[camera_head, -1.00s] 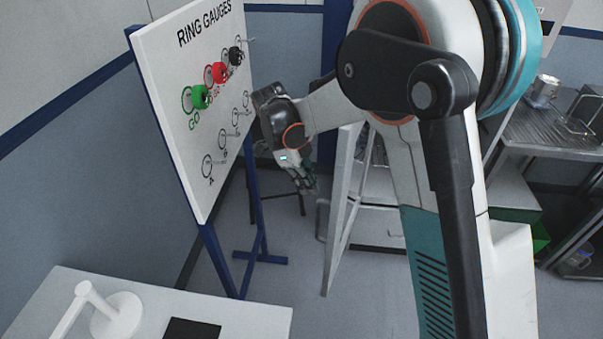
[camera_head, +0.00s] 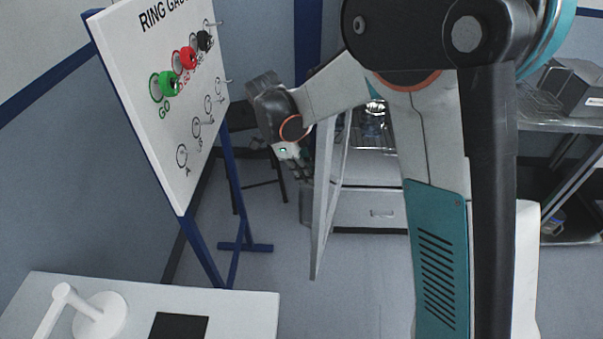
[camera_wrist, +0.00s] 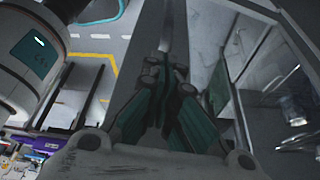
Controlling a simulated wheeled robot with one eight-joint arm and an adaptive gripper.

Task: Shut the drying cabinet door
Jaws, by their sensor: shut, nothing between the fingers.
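The drying cabinet door (camera_head: 322,205) stands open, seen nearly edge-on as a pale framed panel left of the cabinet's opening. The cabinet body (camera_head: 345,208) is behind it, with a wire rack and glassware inside, partly hidden by my arm. My gripper (camera_head: 303,172) is shut and empty, pointing down close to the left face of the door. In the wrist view my gripper (camera_wrist: 170,68) shows its fingers together. A pale frame with glass, apparently the door (camera_wrist: 205,55), is just right of them. I cannot tell whether the fingers touch it.
A ring gauge board (camera_head: 165,110) on a blue stand is to the left. A white table (camera_head: 250,310) with a lamp-like stand is at lower left. A dark stool (camera_head: 262,180) is behind my gripper. A metal bench (camera_head: 560,125) is at right. Floor is clear before the cabinet.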

